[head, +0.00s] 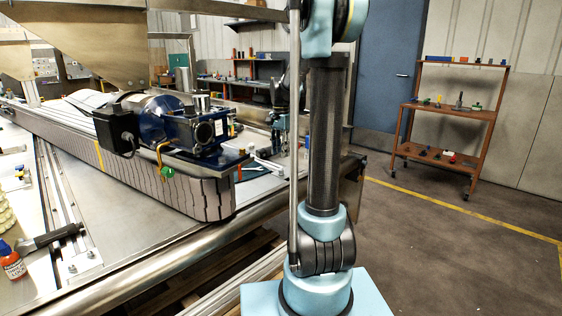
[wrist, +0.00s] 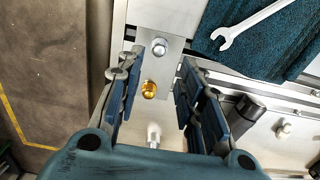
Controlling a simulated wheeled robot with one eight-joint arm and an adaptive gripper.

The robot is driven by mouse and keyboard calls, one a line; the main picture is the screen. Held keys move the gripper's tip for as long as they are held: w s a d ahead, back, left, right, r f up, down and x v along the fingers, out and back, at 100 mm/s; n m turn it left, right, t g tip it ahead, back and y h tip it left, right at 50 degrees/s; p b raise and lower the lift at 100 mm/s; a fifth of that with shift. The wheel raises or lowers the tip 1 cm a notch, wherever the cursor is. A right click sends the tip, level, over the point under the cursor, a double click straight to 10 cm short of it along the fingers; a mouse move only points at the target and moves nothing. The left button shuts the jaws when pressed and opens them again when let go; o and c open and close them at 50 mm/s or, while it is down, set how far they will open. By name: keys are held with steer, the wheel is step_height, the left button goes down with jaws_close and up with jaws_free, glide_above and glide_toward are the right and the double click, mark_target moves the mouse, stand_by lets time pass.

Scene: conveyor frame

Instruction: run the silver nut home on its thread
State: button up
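In the wrist view, a silver nut (wrist: 159,47) sits on a narrow metal plate (wrist: 175,22). A brass-coloured nut (wrist: 149,89) is on the same plate, nearer to me. A third silver fitting (wrist: 153,136) lies nearer still, close to my gripper's palm. My gripper (wrist: 160,62) is open above the plate, its blue-padded fingers on either side of the row. Nothing is held between them. The threads under the nuts are hidden from above, so I cannot tell how far down the silver nut sits.
A wrench (wrist: 240,30) lies on a dark blue cloth (wrist: 213,43) right of the plate. In the head view, the conveyor (head: 150,180) carries a blue motor unit (head: 185,130). Open floor (head: 450,260) lies to the right.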

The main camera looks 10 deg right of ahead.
mark_target(281, 170)
step_height(281, 170, down, 8)
steer(key=shift+r, duration=0.15)
steer(key=shift+f, duration=0.25)
steer(key=shift+c, duration=0.8)
jaws_close()
steer(key=m, duration=0.6)
steer(key=shift+m, duration=0.3)
steer(key=m, duration=0.5)
steer(key=shift+r, duration=0.1)
steer(key=m, duration=1.1)
steer(key=shift+o, duration=0.4)
jaws_free()
